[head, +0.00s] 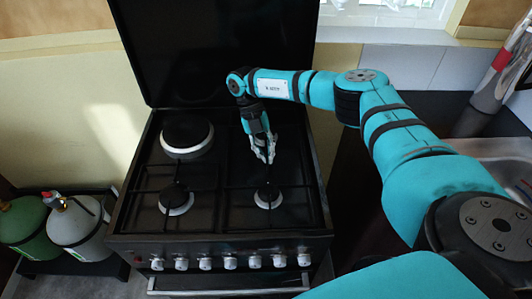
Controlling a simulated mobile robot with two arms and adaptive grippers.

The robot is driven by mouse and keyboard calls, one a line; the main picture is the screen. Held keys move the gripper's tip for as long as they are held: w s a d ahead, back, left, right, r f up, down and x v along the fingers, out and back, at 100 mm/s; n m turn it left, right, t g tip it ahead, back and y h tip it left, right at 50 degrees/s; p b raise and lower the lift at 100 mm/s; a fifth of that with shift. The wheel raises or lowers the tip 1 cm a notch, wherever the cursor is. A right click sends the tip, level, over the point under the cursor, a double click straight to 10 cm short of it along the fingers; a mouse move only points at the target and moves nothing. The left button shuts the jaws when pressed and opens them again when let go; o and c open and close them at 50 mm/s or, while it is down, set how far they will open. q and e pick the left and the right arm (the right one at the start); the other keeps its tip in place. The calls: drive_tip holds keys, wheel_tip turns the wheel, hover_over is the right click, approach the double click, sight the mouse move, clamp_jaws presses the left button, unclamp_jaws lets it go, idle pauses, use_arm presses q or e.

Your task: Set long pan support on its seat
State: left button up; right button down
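The black gas stove (219,235) stands in the middle of the head view, its dark lid upright behind the hob. Thin black pan support bars (245,187) show over the front burners, but they blend into the black hob. I cannot tell where one long pan support ends or whether it sits on its seat. My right gripper (266,156) points down over the right half of the hob, behind the front right burner (268,198). Its fingers look close together; I cannot tell whether a thin dark bar is between them. My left gripper is out of view.
A large burner (186,137) at the back left looks uncovered. The front left burner (176,199) is under dark bars. Knobs (205,263) line the stove's front. Gas cylinders (78,227) stand at the left. A dark counter with a sink (492,150) is at the right.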

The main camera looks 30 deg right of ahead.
drive_tip(key=shift+f, duration=0.3)
idle(0.6)
drive_tip(key=c, duration=1.4)
unclamp_jaws()
drive_tip(key=shift+c, duration=0.2)
drive_tip(key=shift+o, duration=0.2)
drive_tip(key=shift+s+f, duration=0.1)
